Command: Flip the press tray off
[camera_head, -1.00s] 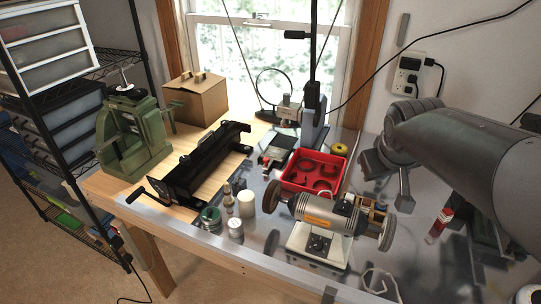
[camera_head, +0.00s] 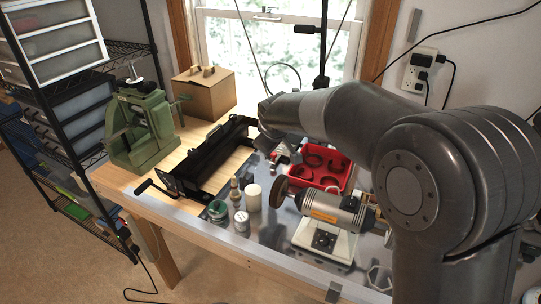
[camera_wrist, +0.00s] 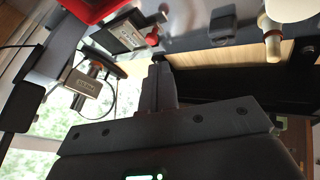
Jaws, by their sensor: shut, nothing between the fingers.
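A green press (camera_head: 140,128) with a screw handle on top stands upright at the left back of the bench. I cannot tell which part of it is a tray. My gripper (camera_wrist: 157,70) is shut and empty in the wrist view, its fingers together. In the head view my arm reaches left across the bench, its end near the black roller machine and well to the right of the press. The fingertips are hard to make out there. A small grey box (camera_wrist: 122,34) with a red lever (camera_wrist: 152,40) lies close beyond the fingertips in the wrist view.
The long black roller machine (camera_head: 212,155) with a crank lies between press and arm. A red tray (camera_head: 323,170) of curved parts, a bench grinder (camera_head: 330,212) and small jars (camera_head: 218,210) stand right and in front. A cardboard box (camera_head: 205,93) stands behind.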

